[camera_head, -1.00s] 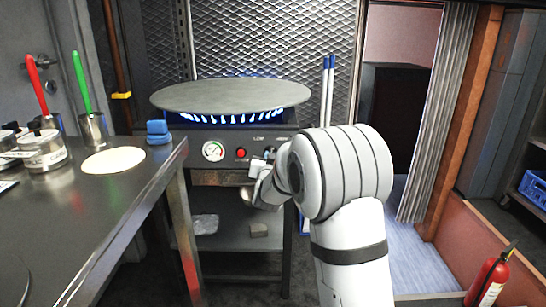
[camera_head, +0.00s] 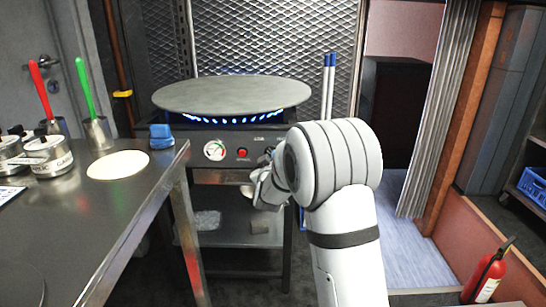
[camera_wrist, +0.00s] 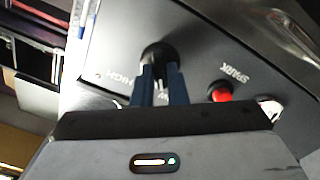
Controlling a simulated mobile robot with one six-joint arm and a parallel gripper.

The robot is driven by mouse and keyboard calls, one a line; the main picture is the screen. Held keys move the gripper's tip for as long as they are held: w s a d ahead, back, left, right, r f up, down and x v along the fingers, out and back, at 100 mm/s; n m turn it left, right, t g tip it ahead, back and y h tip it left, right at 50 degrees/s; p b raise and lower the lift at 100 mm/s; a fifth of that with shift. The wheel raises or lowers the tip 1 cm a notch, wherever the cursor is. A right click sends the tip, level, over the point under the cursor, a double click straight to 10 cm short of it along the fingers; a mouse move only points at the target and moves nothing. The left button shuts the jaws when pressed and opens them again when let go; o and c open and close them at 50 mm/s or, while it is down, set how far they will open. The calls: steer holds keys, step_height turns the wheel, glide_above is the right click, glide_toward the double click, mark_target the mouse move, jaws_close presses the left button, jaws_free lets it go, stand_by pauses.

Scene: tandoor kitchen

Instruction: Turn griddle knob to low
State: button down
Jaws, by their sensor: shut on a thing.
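The round griddle (camera_head: 232,94) sits on its burner stand, with small blue flames (camera_head: 235,119) showing under its rim. The black griddle knob (camera_wrist: 159,54) is on the front panel in the wrist view, with the word HIGH beside it and another label partly hidden by my fingers. My gripper (camera_wrist: 160,72) is shut on the knob, its two dark fingers on either side of it. In the head view my gripper (camera_head: 268,168) is at the panel, and my arm hides most of the knob.
A red SPARK button (camera_wrist: 221,92) is close beside my fingers. A gauge (camera_head: 215,150) is on the same panel. A steel table (camera_head: 125,205) with a flatbread (camera_head: 118,165) and canisters stands at left. A fire extinguisher (camera_head: 487,278) is at lower right.

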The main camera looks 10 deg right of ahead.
steer(key=shift+s+f+n, duration=0.1)
steer(key=shift+f+n, duration=0.2)
steer(key=shift+f, duration=0.1)
steer(key=c, duration=1.8)
jaws_free()
steer(key=shift+d, duration=0.1)
steer(key=o, duration=0.4)
steer(key=shift+r, duration=0.25)
steer(key=shift+c, duration=0.2)
steer(key=s+a+p, duration=0.1)
steer(key=s, duration=0.6)
steer(key=shift+s+a+p, duration=0.25)
steer(key=shift+a+p, duration=0.1)
steer(key=shift+p, duration=0.05)
